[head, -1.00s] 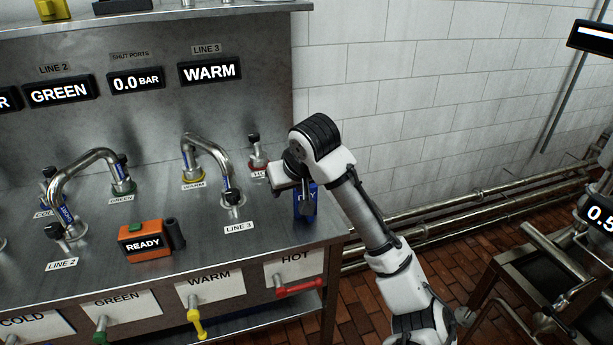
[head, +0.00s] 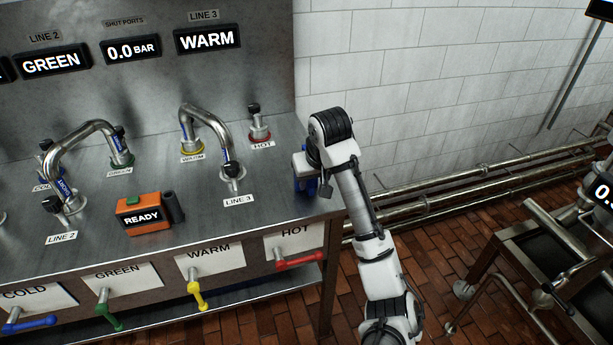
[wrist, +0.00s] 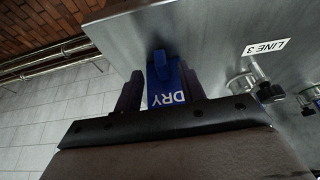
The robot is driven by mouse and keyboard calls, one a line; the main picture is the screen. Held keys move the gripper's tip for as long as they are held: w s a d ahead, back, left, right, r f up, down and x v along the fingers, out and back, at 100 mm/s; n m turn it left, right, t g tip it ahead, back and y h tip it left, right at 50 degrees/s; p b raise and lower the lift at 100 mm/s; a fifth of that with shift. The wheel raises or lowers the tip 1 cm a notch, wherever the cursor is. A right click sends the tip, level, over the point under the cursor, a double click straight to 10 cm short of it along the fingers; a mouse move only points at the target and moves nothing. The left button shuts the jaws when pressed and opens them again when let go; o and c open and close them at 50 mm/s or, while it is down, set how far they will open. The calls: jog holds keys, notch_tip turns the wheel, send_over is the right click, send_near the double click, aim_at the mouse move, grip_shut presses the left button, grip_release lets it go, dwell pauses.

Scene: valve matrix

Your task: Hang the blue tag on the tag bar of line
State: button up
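The blue tag (wrist: 168,90) is lettered DRY and sits between the two dark fingers of my gripper (wrist: 160,92) in the wrist view, with the lettering upside down. The fingers flank it closely on both sides. In the head view the blue tag (head: 304,184) is partly hidden behind my gripper, near the right end of the steel counter (head: 215,230). I cannot tell its exact height above the counter. No tag bar can be made out clearly in either view.
A bent pipe (head: 212,122) joins the WARM and LINE 3 ports. Another pipe (head: 75,140) joins GREEN and LINE 2. The HOT port (head: 259,130) stands uncovered. Wall pipes (head: 470,175) run at right.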

aim_at(311, 185)
jog(key=shift+x, duration=2.15)
jog(key=shift+w+a, duration=0.1)
jog(key=shift+r, duration=0.1)
grip_shut()
